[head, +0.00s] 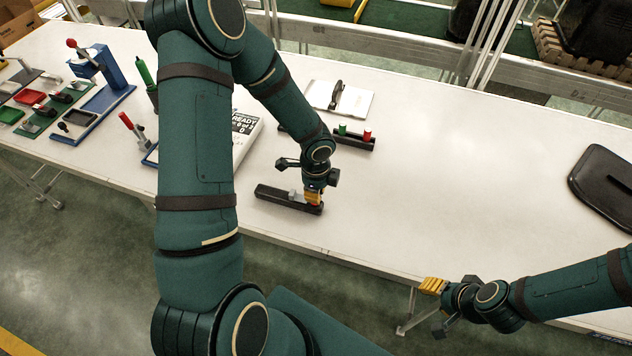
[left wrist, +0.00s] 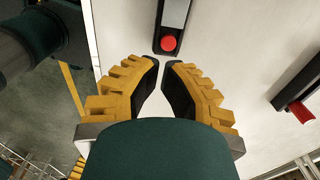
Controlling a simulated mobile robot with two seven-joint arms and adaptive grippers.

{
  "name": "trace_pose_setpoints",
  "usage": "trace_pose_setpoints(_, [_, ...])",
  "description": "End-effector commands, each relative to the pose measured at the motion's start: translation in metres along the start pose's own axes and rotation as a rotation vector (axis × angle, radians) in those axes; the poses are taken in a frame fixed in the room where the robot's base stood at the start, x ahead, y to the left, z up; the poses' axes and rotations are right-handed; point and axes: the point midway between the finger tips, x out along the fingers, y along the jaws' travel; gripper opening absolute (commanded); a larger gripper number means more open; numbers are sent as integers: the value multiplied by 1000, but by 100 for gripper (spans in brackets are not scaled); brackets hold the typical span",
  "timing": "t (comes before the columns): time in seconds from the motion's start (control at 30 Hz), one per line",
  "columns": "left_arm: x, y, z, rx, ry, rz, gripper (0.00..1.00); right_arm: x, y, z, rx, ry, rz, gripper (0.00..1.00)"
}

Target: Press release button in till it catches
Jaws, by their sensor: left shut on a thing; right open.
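The front black bar (head: 280,198) lies near the table's front edge, with a light grey piece on top. In the left wrist view a red button (left wrist: 168,42) sits at the end of this bar, just beyond my fingertips. No label shows whether it is the release button, and I cannot tell how far in it is. My left gripper (head: 314,203) points down at the bar's right end; its fingertips (left wrist: 161,64) are close together, and what they grip is hidden. Contact with the button is unclear. My right gripper (head: 428,286) is open and empty, off the table's front edge.
A second black bar (head: 350,142) behind carries a green button (head: 342,129) and a red one (head: 367,134). A black tray (head: 606,186) lies right. The table's middle right is clear.

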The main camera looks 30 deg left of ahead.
Motion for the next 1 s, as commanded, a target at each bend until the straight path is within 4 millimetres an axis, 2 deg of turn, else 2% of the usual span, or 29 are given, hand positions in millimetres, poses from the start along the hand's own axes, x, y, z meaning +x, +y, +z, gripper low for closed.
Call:
trace_pose_setpoints(0.03, [12, 1, -1, 3, 0, 3, 0, 3, 1, 0, 0, 0, 0, 47])
trace_pose_setpoints(0.1, [23, 0, 0, 2, 0, 2, 0, 4, 2, 1, 1, 0, 0, 47])
trace_pose_setpoints(0.3, [43, 0, 0, 1, 0, 0, 0, 7, 3, 1, 1, 1, 1, 47])
trace_pose_setpoints(0.8, [50, 0, 0, 0, 0, -1, 0, 8, 3, 1, 1, 1, 1, 47])
trace_pose_setpoints(1.0, [62, 0, 0, 0, 0, -1, 0, 22, 8, 3, 1, 1, 2, 47])
